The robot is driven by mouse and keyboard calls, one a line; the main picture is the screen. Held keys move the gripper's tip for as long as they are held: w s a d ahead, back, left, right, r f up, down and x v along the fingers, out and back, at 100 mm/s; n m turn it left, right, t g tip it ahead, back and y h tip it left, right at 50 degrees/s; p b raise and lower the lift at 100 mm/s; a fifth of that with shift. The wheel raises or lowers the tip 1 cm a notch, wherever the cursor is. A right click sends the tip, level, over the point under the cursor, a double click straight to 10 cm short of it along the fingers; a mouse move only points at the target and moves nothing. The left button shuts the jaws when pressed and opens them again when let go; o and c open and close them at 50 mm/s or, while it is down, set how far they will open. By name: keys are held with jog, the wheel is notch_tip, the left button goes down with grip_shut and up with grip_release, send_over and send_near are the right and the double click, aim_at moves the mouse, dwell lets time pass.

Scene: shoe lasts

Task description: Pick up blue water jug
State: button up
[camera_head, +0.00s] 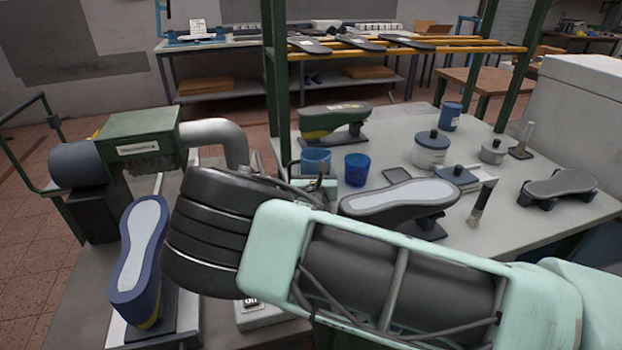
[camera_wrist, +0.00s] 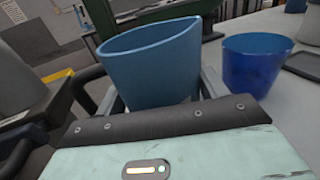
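The blue water jug (camera_head: 315,158) stands on the light table, just beyond the end of my arm. In the wrist view the jug (camera_wrist: 150,72) is large and central, matte blue, with a pointed lip at its upper right. My gripper (camera_wrist: 160,102) has its fingers spread, one at each side of the jug's lower part. I cannot tell whether either finger touches it. The jug's base is partly hidden by my gripper. In the head view my gripper (camera_head: 316,186) is mostly hidden behind my wrist.
A darker, translucent blue cup (camera_head: 356,169) stands close to the right of the jug. A green-and-black shoe last (camera_head: 333,120) is behind it, near a green post (camera_head: 277,90). A grey-soled last (camera_head: 402,199) lies to the right. A green machine (camera_head: 138,135) with a pipe is at left.

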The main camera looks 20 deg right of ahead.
jog(key=c, duration=0.7)
jog(key=shift+r, duration=0.2)
